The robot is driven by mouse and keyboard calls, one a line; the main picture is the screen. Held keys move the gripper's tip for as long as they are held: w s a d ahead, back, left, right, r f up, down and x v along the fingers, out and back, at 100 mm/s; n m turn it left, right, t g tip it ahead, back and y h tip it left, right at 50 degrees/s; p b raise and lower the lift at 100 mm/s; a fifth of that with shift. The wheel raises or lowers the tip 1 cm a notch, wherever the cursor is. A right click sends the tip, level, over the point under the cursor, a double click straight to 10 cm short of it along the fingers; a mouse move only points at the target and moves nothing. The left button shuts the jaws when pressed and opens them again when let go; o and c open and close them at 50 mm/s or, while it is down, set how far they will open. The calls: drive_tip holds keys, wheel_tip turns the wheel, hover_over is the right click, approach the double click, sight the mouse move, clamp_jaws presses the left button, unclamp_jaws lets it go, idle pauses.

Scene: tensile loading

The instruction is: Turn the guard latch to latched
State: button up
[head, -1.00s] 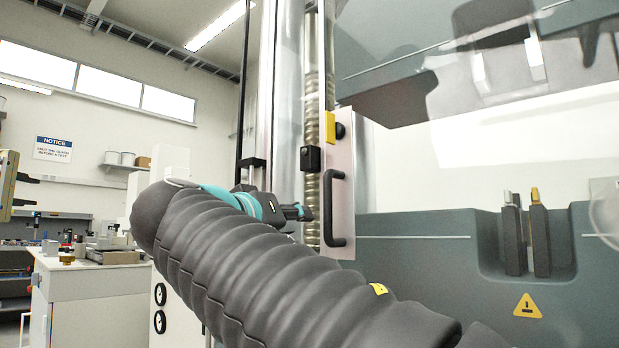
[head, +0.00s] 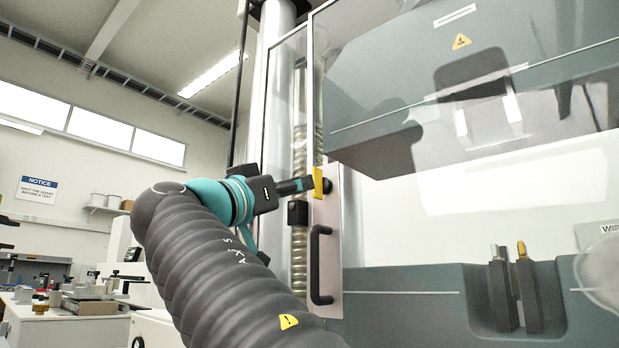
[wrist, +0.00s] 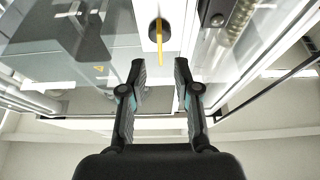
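The guard latch is a flat yellow lever (head: 318,182) on a dark round knob (head: 328,186), fixed to a pale plate at the edge of the clear guard door. In the head view the lever stands upright.
A black door handle (head: 314,265) is below the latch on the plate (head: 332,240). A small black block (head: 297,212) is just below my fingers. The clear guard (head: 450,140) covers the machine's grips (head: 515,290) at right. A bench with parts stands at far left.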

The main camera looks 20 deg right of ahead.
sight(319, 184)
drive_tip(key=p+x, duration=0.1)
drive_tip(key=x, duration=0.4)
drive_tip(key=shift+w+d+r, duration=0.1)
drive_tip(key=shift+w+d, duration=0.1)
drive_tip(key=shift+d, duration=0.05)
clamp_jaws()
